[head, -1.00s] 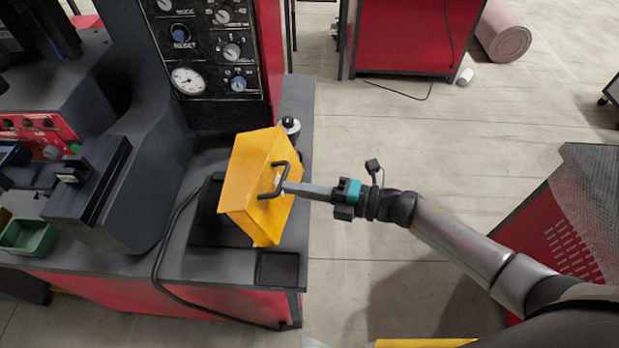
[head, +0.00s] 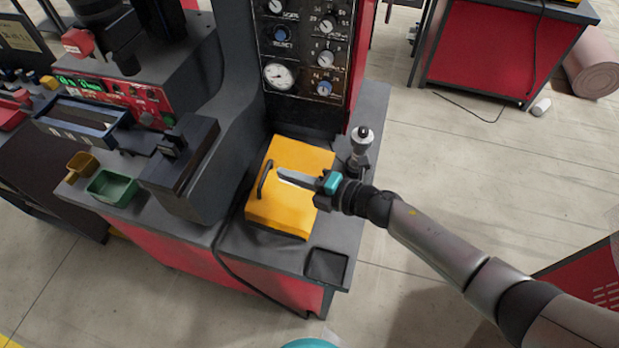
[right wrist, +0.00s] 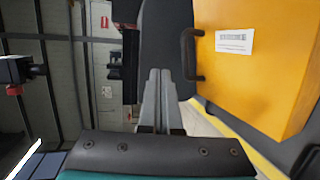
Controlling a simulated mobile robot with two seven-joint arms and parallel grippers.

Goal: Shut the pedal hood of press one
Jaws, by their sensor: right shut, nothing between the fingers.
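The yellow pedal hood (head: 285,210) sits on the bench at the foot of the press (head: 300,50) with the dials. It looks lowered, its top nearly level; whether its lower edge is fully seated cannot be told. Its black bar handle (head: 265,180) is on the top. My right gripper (head: 280,172) is over the hood's top, just right of the handle, shut and empty. In the right wrist view the closed fingers (right wrist: 158,80) are beside the handle (right wrist: 188,55), and the hood (right wrist: 260,70) fills the right side. My left gripper is not in view.
A silver-topped knob post (head: 361,145) stands right behind the hood. A black cable (head: 222,265) runs along the bench's left front. A green bin (head: 112,187) and a dark vise-like block (head: 180,165) are left.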

